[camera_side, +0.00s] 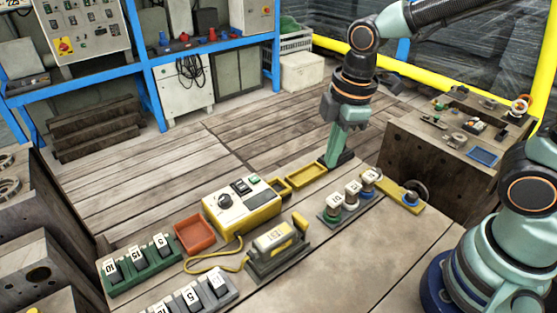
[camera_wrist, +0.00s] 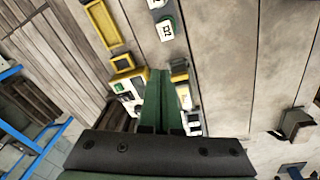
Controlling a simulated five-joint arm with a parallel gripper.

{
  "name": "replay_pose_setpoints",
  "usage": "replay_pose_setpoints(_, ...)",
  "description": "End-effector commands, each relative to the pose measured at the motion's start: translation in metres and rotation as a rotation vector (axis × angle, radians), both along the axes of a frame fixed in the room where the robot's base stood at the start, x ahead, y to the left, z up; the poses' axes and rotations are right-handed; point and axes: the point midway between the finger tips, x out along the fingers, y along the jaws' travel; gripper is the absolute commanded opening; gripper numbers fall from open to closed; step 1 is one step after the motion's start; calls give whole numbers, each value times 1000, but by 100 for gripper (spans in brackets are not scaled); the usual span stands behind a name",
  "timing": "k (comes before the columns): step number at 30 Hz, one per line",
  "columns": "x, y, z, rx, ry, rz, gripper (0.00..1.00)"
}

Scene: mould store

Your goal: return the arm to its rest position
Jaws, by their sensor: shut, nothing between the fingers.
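My gripper (camera_side: 333,162) hangs down from the teal arm over the far edge of the wooden worktable (camera_side: 345,245). Its green fingers point downward, close to the right end of a yellow tray (camera_side: 307,174); I cannot tell whether they touch anything. In the wrist view the two long green fingers (camera_wrist: 168,76) lie together with nothing held between them. They hide part of the table behind them.
A yellow-and-white control box (camera_side: 240,208), a red tray (camera_side: 194,234), a corded yellow device (camera_side: 273,240) and a rack of knobbed weights (camera_side: 350,197) stand on the table. Numbered block racks (camera_side: 139,265) sit front left. A wooden bench (camera_side: 440,160) stands right.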

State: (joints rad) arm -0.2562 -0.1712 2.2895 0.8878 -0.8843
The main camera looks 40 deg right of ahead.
Motion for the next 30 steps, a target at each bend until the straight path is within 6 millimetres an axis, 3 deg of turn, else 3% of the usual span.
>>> replay_pose_setpoints(6,-7,-43,45,129,-161,-547,0)
replay_pose_setpoints(13,-19,-73,71,269,-272,-967,0)
replay_pose_setpoints(18,-24,-81,77,318,-300,-1089,0)
replay_pose_setpoints(30,-24,-81,77,321,-301,-1099,0)
